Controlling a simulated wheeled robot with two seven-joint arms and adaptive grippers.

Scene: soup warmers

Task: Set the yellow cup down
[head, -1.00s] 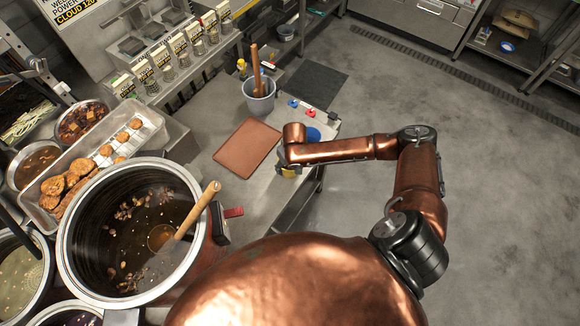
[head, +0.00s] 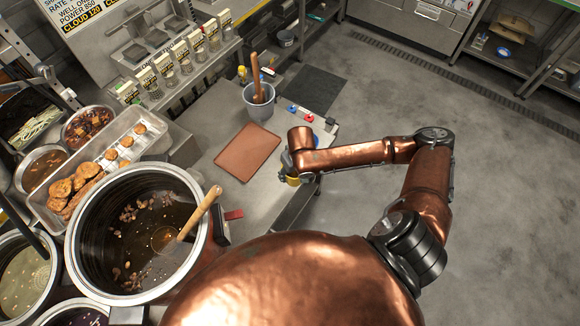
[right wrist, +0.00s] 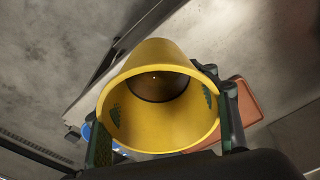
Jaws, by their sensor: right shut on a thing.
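The yellow cup (right wrist: 150,125) fills the middle of the right wrist view, its open mouth facing the camera and its inside looking empty apart from a dark bottom. My right gripper (right wrist: 162,112) is shut on it, with a finger on each side of the wall. In the head view a little of the yellow cup (head: 293,181) shows below my right gripper (head: 298,176), by the edge of the grey counter (head: 215,185). Most of the cup is hidden by my arm there. I cannot tell whether its base touches the counter. My left gripper is not in view.
A brown board (head: 247,152) lies on the counter, left of the cup. Small red and blue items (head: 300,112) lie near the counter's edge. A large soup pot (head: 135,235) with a ladle stands at left.

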